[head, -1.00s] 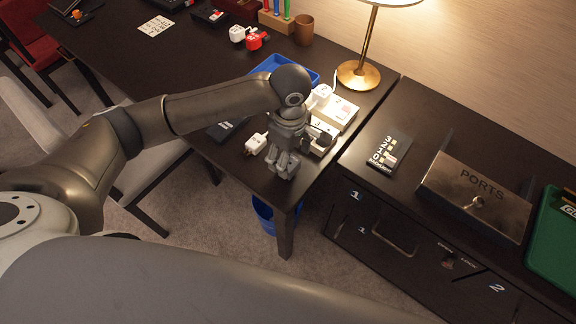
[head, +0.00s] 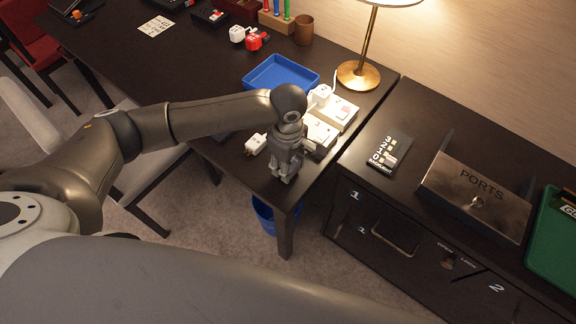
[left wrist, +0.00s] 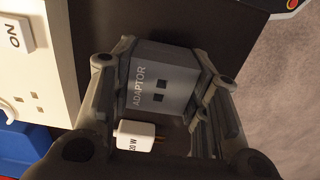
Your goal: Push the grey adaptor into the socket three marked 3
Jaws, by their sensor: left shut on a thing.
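My left gripper (head: 284,168) points down over the desk's near right corner. In the left wrist view the grey adaptor (left wrist: 160,88), lettered ADAPTOR and with two dark square holes, is held between its fingers (left wrist: 165,95). In the head view the gripper hides the adaptor. The white socket block marked 3 (head: 319,130) lies just behind and right of the gripper, partly covered by it. Its white body also shows at the left of the left wrist view (left wrist: 40,75), apart from the adaptor. Whether the adaptor touches the desk is unclear. My right gripper is not in view.
A white plug (head: 256,144), marked 20 W in the left wrist view (left wrist: 137,135), lies left of the gripper. Behind are a blue tray (head: 280,73), another white plug (head: 320,95) in the socket strip, and a brass lamp (head: 358,74). A lower cabinet (head: 410,190) stands right.

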